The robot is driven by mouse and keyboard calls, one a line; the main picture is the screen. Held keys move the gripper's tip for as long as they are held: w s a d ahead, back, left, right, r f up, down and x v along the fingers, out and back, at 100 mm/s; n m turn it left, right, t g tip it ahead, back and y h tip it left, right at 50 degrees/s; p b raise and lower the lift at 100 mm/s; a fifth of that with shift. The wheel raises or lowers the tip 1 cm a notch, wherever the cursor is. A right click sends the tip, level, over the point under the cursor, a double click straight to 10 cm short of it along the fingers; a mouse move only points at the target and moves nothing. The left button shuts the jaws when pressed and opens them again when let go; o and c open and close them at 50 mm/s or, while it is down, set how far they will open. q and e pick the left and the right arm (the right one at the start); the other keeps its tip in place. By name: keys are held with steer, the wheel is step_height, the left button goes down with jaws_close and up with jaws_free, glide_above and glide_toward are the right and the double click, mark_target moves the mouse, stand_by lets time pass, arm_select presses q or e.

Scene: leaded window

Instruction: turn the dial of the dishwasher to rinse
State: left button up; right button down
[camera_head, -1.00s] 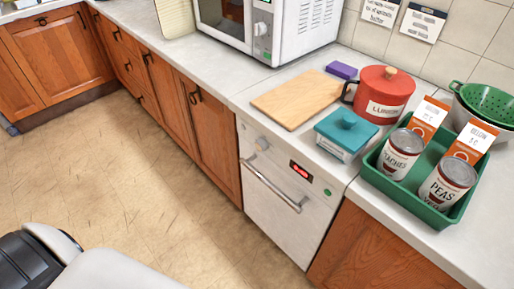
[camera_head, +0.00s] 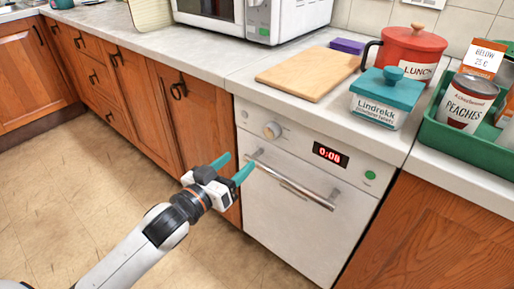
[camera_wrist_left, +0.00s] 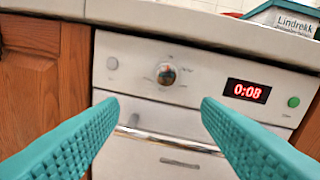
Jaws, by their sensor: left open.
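The white dishwasher (camera_head: 300,215) stands under the counter, its door shut, with a bar handle (camera_head: 297,188) across the front. Its round dial (camera_head: 272,130) sits on the panel, left of a red-lit display (camera_head: 330,154). In the left wrist view the dial (camera_wrist_left: 166,74) is ahead, above the gap between my fingers; the marks around it are too small to read. My left gripper (camera_head: 232,168) is open and empty, in front of the dishwasher's left side, lower than the dial and apart from it. My right gripper is not in view.
A green button (camera_head: 370,175) is right of the display. The handle sticks out below the panel. On the counter are a cutting board (camera_head: 310,74), a teal box (camera_head: 386,97), a red pot (camera_head: 408,52) and a green tray (camera_head: 455,141). The floor to the left is clear.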

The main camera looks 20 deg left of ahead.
mark_target(269, 134)
arm_select(q)
steer(key=x, duration=0.7)
steer(key=r+x, duration=0.1)
steer(key=x, duration=0.2)
steer(key=shift+d+r+b, duration=0.1)
steer(key=shift+d+b, duration=0.25)
steer(key=shift+b, duration=0.05)
steer(key=shift+w+d, duration=0.2)
steer(key=shift+w, duration=0.5)
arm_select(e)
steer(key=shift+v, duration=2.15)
arm_select(q)
steer(key=shift+c, duration=0.6)
steer(key=c, duration=0.9)
